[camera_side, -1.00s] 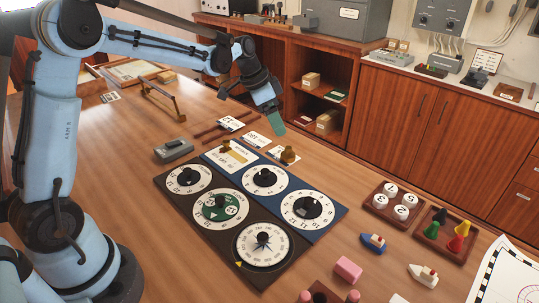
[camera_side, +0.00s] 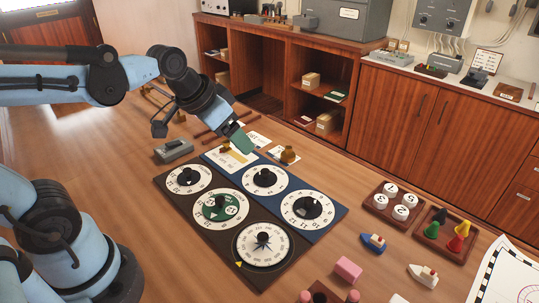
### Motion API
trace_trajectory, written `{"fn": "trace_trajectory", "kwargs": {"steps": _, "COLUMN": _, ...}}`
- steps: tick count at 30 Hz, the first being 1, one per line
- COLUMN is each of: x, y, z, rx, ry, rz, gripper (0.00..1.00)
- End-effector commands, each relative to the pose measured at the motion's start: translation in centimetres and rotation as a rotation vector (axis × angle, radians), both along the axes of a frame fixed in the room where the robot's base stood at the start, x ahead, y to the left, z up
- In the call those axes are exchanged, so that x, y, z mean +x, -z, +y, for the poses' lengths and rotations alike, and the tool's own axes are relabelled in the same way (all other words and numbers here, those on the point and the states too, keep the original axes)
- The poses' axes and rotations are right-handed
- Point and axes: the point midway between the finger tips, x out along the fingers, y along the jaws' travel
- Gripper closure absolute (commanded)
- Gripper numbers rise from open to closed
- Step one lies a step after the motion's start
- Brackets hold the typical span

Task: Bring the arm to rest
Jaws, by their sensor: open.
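My gripper (camera_side: 240,142) hangs in the air above the far edge of the dial board, tilted down to the right. A green piece shows at its tip; whether this is a fingertip I cannot tell. I see nothing clearly held in it. The dial board (camera_side: 205,241) lies flat on the wooden table (camera_side: 130,205), with several white round dials on black and blue panels. My arm reaches in from the left and hides part of the table behind it.
A grey device (camera_side: 174,151) and a small brass piece (camera_side: 289,154) stand near the board's far edge. To the right are a tray of white discs (camera_side: 379,203), a tray of coloured pegs (camera_side: 456,254), two toy boats and a pink block (camera_side: 348,269).

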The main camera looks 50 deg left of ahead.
Motion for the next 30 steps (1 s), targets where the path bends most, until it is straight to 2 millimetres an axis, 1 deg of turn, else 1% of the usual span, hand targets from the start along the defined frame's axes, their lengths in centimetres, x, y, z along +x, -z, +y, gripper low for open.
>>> {"fn": "trace_trajectory", "kwargs": {"steps": 1, "x": -1.1, "y": 0.4, "z": -0.2, "rx": -0.005, "ry": -0.019, "rz": -0.013, "gripper": 0.24}}
{"fn": "trace_trajectory", "kwargs": {"steps": 3, "x": -2.2, "y": 1.0, "z": -0.4, "rx": -0.014, "ry": -0.047, "rz": -0.032, "gripper": 0.24}}
{"fn": "trace_trajectory", "kwargs": {"steps": 6, "x": -3.3, "y": 1.6, "z": -0.5, "rx": -0.025, "ry": -0.079, "rz": -0.053, "gripper": 0.24}}
{"fn": "trace_trajectory", "kwargs": {"steps": 9, "x": -3.9, "y": 2.0, "z": -0.6, "rx": -0.033, "ry": -0.098, "rz": -0.066, "gripper": 0.24}}
{"fn": "trace_trajectory", "kwargs": {"steps": 13, "x": -4.2, "y": 2.2, "z": -0.6, "rx": -0.037, "ry": -0.106, "rz": -0.073, "gripper": 0.24}}
{"fn": "trace_trajectory", "kwargs": {"steps": 30, "x": -4.2, "y": 2.2, "z": -0.6, "rx": -0.037, "ry": -0.107, "rz": -0.072, "gripper": 0.24}}
